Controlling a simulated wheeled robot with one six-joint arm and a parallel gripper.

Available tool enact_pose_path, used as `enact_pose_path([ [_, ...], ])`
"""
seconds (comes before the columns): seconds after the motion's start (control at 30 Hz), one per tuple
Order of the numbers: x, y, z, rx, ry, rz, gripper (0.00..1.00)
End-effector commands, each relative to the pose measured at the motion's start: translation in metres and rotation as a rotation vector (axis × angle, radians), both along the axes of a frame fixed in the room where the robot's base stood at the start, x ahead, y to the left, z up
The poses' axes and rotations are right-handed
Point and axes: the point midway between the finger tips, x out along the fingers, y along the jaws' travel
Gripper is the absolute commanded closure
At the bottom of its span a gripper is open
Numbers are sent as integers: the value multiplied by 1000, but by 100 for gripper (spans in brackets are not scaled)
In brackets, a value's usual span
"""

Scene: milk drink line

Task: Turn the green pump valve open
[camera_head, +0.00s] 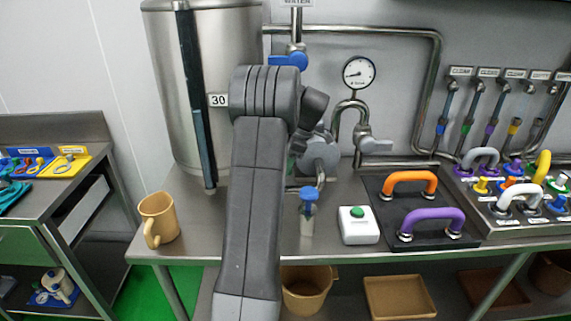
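My grey arm rises through the middle of the view and bends at its elbow in front of the steel tank.
On the bench stand a tan mug (158,219), a blue-topped tap (308,202), a white box with a green button (358,225), and orange (410,182) and purple (432,222) handles.

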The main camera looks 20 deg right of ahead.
Motion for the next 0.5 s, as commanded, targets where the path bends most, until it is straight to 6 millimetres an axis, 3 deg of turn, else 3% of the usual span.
enact_pose_path([
  [0.5,-10,-40,97,-2,-5,-1,44],
])
